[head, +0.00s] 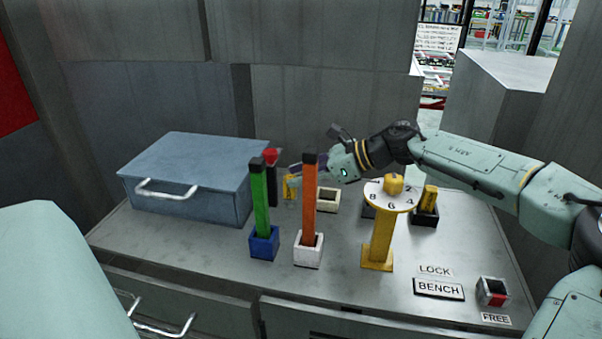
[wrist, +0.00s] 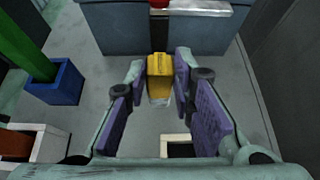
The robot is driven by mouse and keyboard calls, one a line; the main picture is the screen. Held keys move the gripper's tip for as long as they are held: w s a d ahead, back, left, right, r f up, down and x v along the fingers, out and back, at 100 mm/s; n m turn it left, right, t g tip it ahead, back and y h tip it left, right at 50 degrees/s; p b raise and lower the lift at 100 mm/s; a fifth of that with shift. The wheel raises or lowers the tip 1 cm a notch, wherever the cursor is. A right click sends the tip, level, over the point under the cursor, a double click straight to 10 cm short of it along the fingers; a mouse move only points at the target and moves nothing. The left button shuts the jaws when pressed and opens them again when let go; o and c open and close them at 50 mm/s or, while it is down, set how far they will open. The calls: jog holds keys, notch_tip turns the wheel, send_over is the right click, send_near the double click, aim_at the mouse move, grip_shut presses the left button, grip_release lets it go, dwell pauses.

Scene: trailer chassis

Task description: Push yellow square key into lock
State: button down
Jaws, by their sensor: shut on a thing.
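The yellow square key (wrist: 160,72) is between the fingertips of my gripper (wrist: 155,85) in the wrist view, with a pale lower end. In the head view the key (head: 289,187) shows just left of the orange bar, and my gripper (head: 312,168) is partly hidden behind that bar. The gripper is shut on the key, above the bench. A cream square socket with a dark opening (head: 328,200) stands on the bench to the right of the key; in the wrist view a cream-rimmed socket (wrist: 176,138) shows nearer the camera. I cannot tell whether it is the lock.
A green bar (head: 260,205) in a blue socket and an orange bar (head: 309,200) in a white socket stand in front. A blue-grey box (head: 185,175) is at left. A yellow numbered dial (head: 383,235) and a yellow piece in a black socket (head: 428,200) are at right.

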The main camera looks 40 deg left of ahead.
jog(key=shift+f, duration=0.1)
jog(key=shift+f+b, duration=0.25)
jog(key=shift+b, duration=0.1)
jog(key=c, duration=1.4)
grip_release()
jog(key=shift+r, duration=0.1)
jog(key=shift+o, duration=0.2)
